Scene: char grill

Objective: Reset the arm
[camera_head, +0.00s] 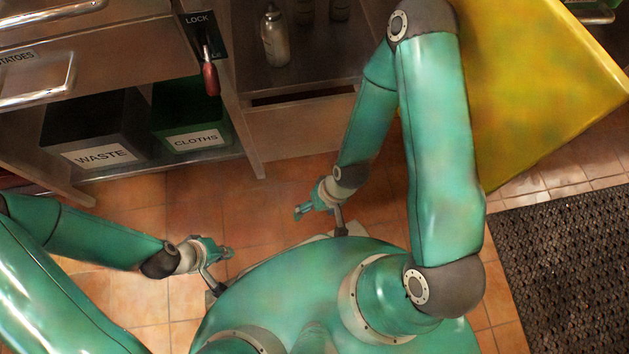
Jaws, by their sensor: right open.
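My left gripper (226,253) is low over the tiled floor at the lower left, beside my base. It is small in the picture and I cannot tell whether its fingers are apart; no object shows in it. My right gripper (301,211) hangs low in front of my base near the picture's middle, open and with nothing visible in it. My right arm is bent, its upper link rising high and its forearm pointing down. My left arm comes in low from the left.
A steel counter holds a WASTE bin (99,130) and a CLOTHS bin (187,120) on its low shelf. A red-handled LOCK lever (209,79) is above them. A bottle (275,36) stands on a shelf. A yellow block (545,85) and dark mat (567,260) are at right.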

